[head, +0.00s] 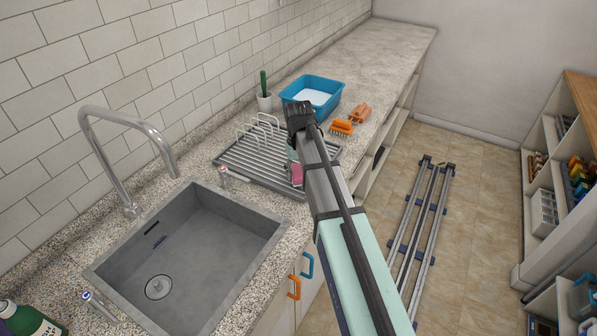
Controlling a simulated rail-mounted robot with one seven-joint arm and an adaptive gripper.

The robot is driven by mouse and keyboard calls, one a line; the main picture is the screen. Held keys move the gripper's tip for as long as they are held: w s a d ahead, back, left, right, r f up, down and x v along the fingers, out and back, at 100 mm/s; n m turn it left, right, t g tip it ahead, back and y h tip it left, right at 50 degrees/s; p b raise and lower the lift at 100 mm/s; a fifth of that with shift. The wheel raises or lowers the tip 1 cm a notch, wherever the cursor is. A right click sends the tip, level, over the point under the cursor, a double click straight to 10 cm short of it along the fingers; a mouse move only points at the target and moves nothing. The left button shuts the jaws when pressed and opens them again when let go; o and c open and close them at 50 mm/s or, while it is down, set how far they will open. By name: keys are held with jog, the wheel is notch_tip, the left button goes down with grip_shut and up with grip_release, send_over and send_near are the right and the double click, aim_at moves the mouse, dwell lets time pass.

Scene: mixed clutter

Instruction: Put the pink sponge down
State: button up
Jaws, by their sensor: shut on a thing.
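The pink sponge (297,174) shows as a small patch just left of my arm, over the right part of the grey dish rack (240,165). My gripper (294,162) is mostly hidden behind my own arm links. It is shut on the pink sponge, which hangs below it. I cannot tell whether the sponge touches the rack or is a little above it.
A grey sink (185,265) with a tall tap (125,150) lies in front of the rack. Behind the rack stand a blue basin (325,103), an orange brush (341,127), another orange item (360,112) and a white cup (265,102). The far counter (385,50) is clear.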

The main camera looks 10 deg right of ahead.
aim_at(299, 170)
jog(key=shift+f, duration=0.25)
jog(key=shift+f, duration=0.15)
jog(key=o, duration=1.2)
jog(key=shift+o, duration=0.2)
notch_tip(299, 170, up, 12)
jog(key=b, duration=0.2)
